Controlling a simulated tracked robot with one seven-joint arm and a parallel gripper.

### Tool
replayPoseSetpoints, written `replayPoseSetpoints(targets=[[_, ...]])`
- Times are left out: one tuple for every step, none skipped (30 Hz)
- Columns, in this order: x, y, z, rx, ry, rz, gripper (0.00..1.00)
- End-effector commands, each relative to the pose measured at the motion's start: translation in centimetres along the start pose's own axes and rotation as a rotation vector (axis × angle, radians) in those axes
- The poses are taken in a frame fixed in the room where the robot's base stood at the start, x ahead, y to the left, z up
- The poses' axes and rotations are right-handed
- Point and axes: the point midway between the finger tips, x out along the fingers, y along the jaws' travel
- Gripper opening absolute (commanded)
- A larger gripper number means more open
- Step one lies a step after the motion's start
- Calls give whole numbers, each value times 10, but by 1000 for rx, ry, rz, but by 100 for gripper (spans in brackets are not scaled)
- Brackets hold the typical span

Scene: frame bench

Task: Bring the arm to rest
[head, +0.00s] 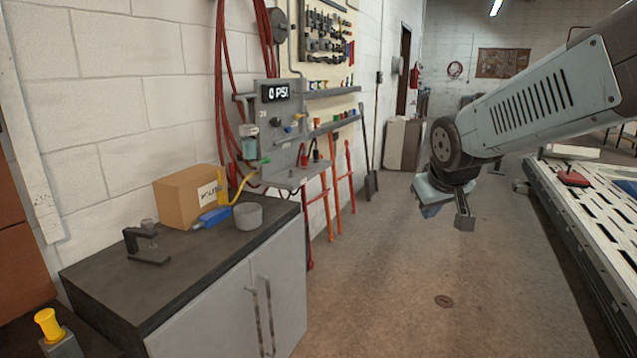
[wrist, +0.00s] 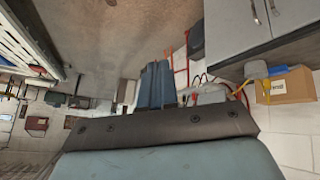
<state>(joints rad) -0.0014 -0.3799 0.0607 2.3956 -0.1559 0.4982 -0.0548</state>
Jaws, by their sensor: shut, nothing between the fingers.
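My arm (head: 530,105) reaches in from the right edge of the head view, sloping down to the left. My gripper (head: 431,208) hangs at its end over the open floor, between the grey cabinet and the slotted bench. In the wrist view its two blue-grey fingers (wrist: 155,68) are together and hold nothing. It touches nothing that I can see. The wrist view is upside down.
A grey cabinet (head: 230,315) at left bears a cardboard box (head: 185,195), a blue item (head: 211,217), a grey cup (head: 248,216) and a dark clamp-like tool (head: 147,245). A slotted bench (head: 590,215) stands at right. The floor (head: 400,290) between is clear.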

Motion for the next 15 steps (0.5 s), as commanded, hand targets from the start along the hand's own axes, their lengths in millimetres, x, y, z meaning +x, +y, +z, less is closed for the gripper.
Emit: replayPoseSetpoints(targets=[[-13,1,10,24,-7,0,0],[-20,1,17,39,-16,-1,0],[-29,2,26,58,-26,-3,0],[-36,2,32,73,-34,-6,0],[-42,2,39,88,-41,-9,0],[-50,1,48,107,-52,-13,0],[-56,0,55,121,-61,-17,0],[-62,0,62,136,-68,-22,0],[-70,-2,70,153,-77,-27,0],[-75,-2,77,166,-84,-32,0],[-80,-4,84,178,-92,-38,0],[-86,-5,92,193,-100,-44,0],[-90,-6,97,202,-106,-49,0],[-93,-7,102,210,-112,-53,0],[-97,-8,107,221,-117,-59,0]])
